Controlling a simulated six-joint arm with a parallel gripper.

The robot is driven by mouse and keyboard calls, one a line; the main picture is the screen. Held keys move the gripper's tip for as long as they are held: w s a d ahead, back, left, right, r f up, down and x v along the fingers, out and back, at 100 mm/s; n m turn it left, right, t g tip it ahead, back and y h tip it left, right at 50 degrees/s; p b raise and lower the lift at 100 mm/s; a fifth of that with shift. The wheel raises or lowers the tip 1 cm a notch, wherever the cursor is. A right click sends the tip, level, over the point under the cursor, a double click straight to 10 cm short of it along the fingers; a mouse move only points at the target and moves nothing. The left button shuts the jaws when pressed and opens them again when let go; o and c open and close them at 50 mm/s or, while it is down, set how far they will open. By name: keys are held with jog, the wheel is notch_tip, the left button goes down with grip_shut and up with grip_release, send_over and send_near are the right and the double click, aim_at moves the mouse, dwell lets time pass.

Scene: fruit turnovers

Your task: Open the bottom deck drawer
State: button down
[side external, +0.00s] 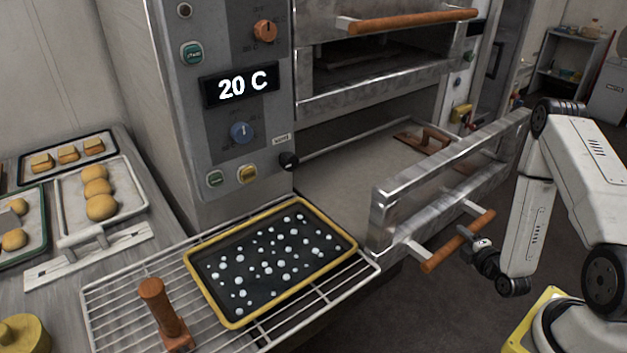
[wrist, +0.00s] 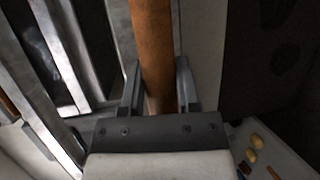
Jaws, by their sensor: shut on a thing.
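The bottom deck drawer (side external: 385,220) of the oven stands pulled out, its metal front frame set well forward of the oven body. Its orange-brown wooden bar handle (side external: 445,250) runs along the front on metal brackets. My gripper (side external: 477,243) is at the handle, towards its right part. In the wrist view the handle (wrist: 152,45) lies between the two fingers of my gripper (wrist: 158,88), which is shut on it. Inside the drawer a pale deck surface (side external: 350,175) shows, with a brown wooden-handled tool (side external: 425,140) at the far side.
A yellow-rimmed black tray (side external: 347,257) with white dots sits on a wire rack (side external: 105,305) left of the drawer. A wooden-handled tool (side external: 160,310) stands on the rack. The upper deck handle (side external: 415,20) is above. Trays of buns (side external: 62,205) lie at the left.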

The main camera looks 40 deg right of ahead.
jog(key=s, duration=0.4)
jog(key=shift+s, duration=0.3)
jog(key=shift+c, duration=1.6)
grip_release()
